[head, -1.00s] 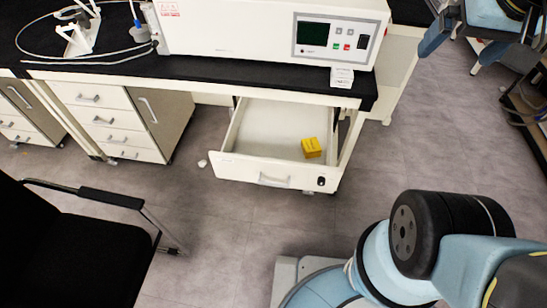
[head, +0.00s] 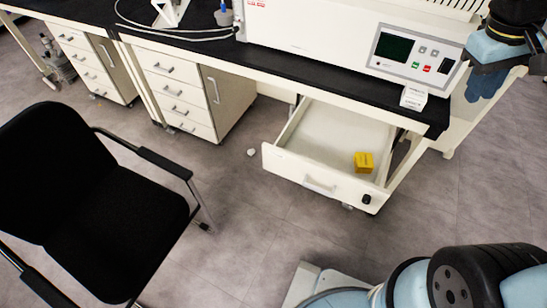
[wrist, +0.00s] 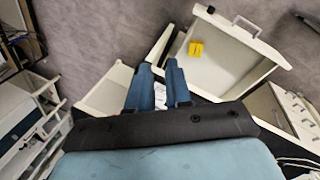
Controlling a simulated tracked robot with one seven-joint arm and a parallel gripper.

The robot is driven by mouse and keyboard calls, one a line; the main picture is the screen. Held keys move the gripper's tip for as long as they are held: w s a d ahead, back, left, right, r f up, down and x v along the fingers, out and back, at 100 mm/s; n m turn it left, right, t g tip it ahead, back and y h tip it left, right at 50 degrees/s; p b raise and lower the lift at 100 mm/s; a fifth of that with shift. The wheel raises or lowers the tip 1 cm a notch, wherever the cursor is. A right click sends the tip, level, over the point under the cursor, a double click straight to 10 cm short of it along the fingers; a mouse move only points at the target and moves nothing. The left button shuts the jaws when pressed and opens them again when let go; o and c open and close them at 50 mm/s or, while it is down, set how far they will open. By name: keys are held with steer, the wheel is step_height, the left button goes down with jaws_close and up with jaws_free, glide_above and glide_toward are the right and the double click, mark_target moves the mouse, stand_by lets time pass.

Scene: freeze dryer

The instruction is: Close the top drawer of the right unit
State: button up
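The right unit's top drawer (head: 290,165) is pulled far out under the black bench, a white tray-like drawer with a grey bar handle (head: 320,186) and a black knob on its front. A yellow box (head: 363,162) lies inside it. In the wrist view the open drawer (wrist: 240,62) is beyond the fingertips, its handle (wrist: 247,24) at the top and the yellow box (wrist: 196,48) inside. My gripper (head: 482,86) is at the right, above and apart from the drawer. Its two blue fingers (wrist: 159,68) are apart with nothing held between them.
A white machine (head: 340,35) with a control panel stands on the black bench (head: 290,68), with a small white box (head: 414,97) near its edge. Closed drawer cabinets (head: 180,90) are at the left. A black chair (head: 95,190) stands at lower left. Floor before the drawer is clear.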

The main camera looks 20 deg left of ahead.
steer(key=w+a+f+n, duration=0.1)
steer(key=a, duration=0.1)
steer(key=w+a+f+n+h, duration=0.1)
steer(key=a+f, duration=0.1)
steer(key=a+f+n+h, duration=0.1)
steer(key=a+f, duration=0.1)
steer(key=shift+w+a+n+g, duration=0.1)
steer(key=shift+w+n+g, duration=0.2)
steer(key=shift+w, duration=0.1)
jaws_close()
steer(key=s+a+f+n+t+h, duration=0.1)
steer(key=a+f+n+t+h, duration=0.45)
steer(key=a+f+n, duration=0.75)
steer(key=s+a+f+n+t+y, duration=0.2)
steer(key=s+a+f+n+t, duration=0.35)
steer(key=a+f, duration=0.8)
steer(key=n+t+y, duration=0.6)
steer(key=n+y, duration=0.1)
steer(key=y, duration=0.1)
glide_toward(277, 151)
steer(key=shift+h, duration=0.25)
steer(key=w, duration=0.6)
steer(key=shift+w+f, duration=0.1)
steer(key=shift+w, duration=0.3)
